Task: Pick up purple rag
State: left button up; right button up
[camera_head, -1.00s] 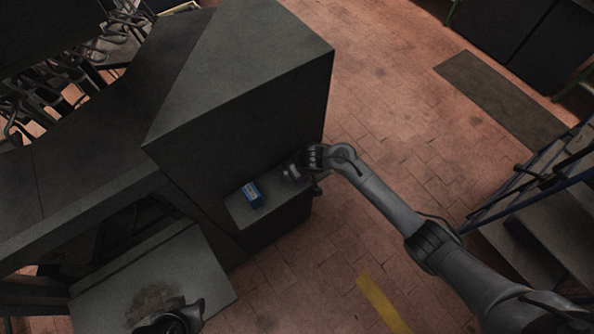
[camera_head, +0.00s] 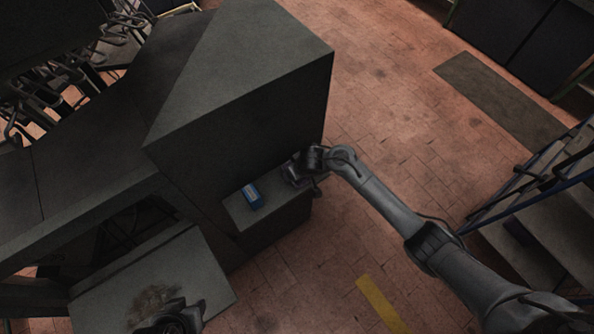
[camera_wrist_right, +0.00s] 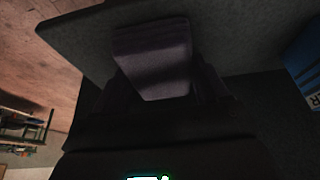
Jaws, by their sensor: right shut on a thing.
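The purple rag (camera_wrist_right: 152,58) is a folded, dull purple block in the right wrist view, between the fingers of my right gripper (camera_wrist_right: 165,88). The gripper is shut on it. Behind the rag is the grey ledge surface; I cannot tell whether the rag touches it. In the head view my right gripper (camera_head: 294,173) is over the right end of the grey ledge (camera_head: 236,212) and hides the rag. My left gripper (camera_head: 178,320) is dark at the bottom edge, over a stained grey plate; its fingers cannot be made out.
A blue box (camera_head: 251,196) stands on the ledge left of my right gripper; it also shows in the right wrist view (camera_wrist_right: 307,62). A large dark machine block (camera_head: 245,110) rises behind the ledge. A stained plate (camera_head: 210,265) is at lower left. Brick floor (camera_head: 400,150) lies open to the right.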

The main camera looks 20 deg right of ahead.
jog(key=shift+r, duration=0.65)
jog(key=v, duration=0.1)
jog(key=p+v, duration=0.1)
jog(key=v, duration=0.2)
jog(key=shift+w+d+r, duration=0.1)
jog(key=shift+w+d, duration=0.15)
jog(key=shift+w, duration=0.05)
jog(key=s+d+r+p, duration=0.4)
jog(key=s+d+r, duration=0.2)
jog(key=s+d, duration=0.1)
jog(key=shift+d+p, duration=0.35)
jog(key=shift+d, duration=0.15)
